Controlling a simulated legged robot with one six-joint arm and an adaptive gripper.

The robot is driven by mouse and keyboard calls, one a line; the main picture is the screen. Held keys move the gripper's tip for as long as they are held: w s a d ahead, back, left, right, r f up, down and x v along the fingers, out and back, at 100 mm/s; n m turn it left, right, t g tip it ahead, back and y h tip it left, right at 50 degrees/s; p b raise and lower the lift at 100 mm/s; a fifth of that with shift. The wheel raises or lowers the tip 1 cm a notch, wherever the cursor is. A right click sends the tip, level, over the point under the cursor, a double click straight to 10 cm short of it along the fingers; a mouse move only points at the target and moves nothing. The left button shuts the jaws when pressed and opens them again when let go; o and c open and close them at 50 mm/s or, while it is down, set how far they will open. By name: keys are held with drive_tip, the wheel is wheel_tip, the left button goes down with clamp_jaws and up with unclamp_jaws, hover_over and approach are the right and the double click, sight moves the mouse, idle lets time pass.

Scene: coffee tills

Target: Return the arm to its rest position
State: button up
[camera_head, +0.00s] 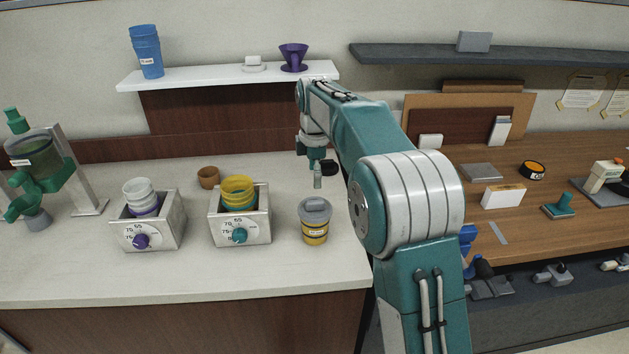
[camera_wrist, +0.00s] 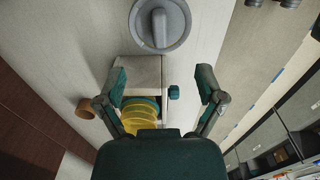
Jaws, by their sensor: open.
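My gripper (camera_head: 318,175) hangs from the raised teal and white arm, pointing down above the pale counter (camera_head: 285,185). It is open, and its two fingers (camera_wrist: 162,78) stand wide apart with nothing gripped between them in the wrist view. A yellow canister with a grey lid (camera_head: 314,222) stands below and in front of the gripper in the head view. Its round grey lid (camera_wrist: 176,32) is at the top of the wrist view. A metal box (camera_head: 258,230) with a teal knob and stacked yellow cups (camera_head: 238,191) is to the left.
Another metal box (camera_head: 173,232) holds pale cups beside a green dispenser (camera_head: 38,160). A small brown cup (camera_head: 208,178) stands behind the boxes. A white shelf (camera_head: 200,76) and a dark shelf (camera_head: 400,55) are on the wall. My arm hides part of the right-hand wooden counter (camera_head: 540,225).

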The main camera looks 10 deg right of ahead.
idle(0.4)
drive_tip(key=s+d+r+m+t, duration=0.15)
drive_tip(key=s+r+m, duration=0.25)
drive_tip(key=s, duration=0.4)
drive_tip(key=s+d+r+m+t, duration=0.1)
drive_tip(key=s+d+r+m, duration=0.3)
drive_tip(key=s, duration=0.5)
drive_tip(key=s+f+m+t, duration=0.1)
drive_tip(key=s+f+m, duration=0.1)
drive_tip(key=s+m, duration=0.3)
drive_tip(key=s+d+f+m+t, duration=0.1)
drive_tip(key=s+m, duration=0.4)
drive_tip(key=s, duration=0.8)
wheel_tip(320, 180, down, 2)
drive_tip(key=shift+s+t, duration=0.25)
drive_tip(key=shift+t, duration=0.3)
